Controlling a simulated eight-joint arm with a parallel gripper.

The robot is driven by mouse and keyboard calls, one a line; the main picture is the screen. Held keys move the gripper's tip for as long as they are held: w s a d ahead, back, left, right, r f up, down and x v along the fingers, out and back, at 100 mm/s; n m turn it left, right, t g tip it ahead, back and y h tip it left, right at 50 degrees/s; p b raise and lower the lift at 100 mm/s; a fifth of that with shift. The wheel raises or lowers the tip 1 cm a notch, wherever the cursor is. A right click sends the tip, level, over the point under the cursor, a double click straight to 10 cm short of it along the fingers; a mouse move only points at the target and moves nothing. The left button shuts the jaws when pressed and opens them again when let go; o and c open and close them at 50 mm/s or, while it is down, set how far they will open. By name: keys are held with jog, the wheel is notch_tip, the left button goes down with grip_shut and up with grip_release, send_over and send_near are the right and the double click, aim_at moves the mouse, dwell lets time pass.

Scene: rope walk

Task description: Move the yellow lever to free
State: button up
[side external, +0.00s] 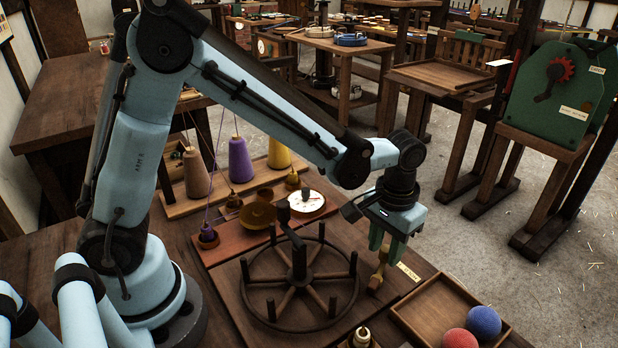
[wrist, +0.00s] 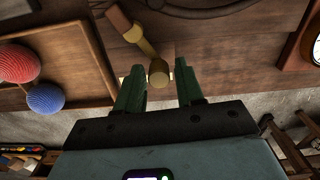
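The yellow lever (side external: 380,268) stands on the wooden board at the right of the spoked wheel, beside a small pale label (side external: 408,271) whose word I cannot read surely. In the wrist view the lever (wrist: 147,48) runs from a brown block to a round knob (wrist: 158,74). My gripper (side external: 387,250) is right above the lever. Its two green fingers (wrist: 160,82) are apart, one on each side of the knob, with a gap visible on both sides. The label is mostly hidden in the wrist view.
A spoked wooden wheel (side external: 302,281) with upright pegs stands close at the left of the lever. A wooden tray (side external: 425,310) with a red ball (side external: 459,339) and a blue ball (side external: 484,322) lies at the right. A white dial (side external: 306,201) and thread cones stand behind.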

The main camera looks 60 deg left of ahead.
jog(key=shift+r, duration=3.2)
jog(key=shift+s+a+r, duration=0.1)
jog(key=shift+a+r, duration=0.1)
jog(key=s+a+r+t, duration=0.3)
jog(key=s+a+t, duration=0.4)
jog(key=s+a, duration=0.2)
jog(key=shift+s+a+r+m, duration=0.25)
jog(key=shift+a+m, duration=0.15)
jog(key=shift+a, duration=0.75)
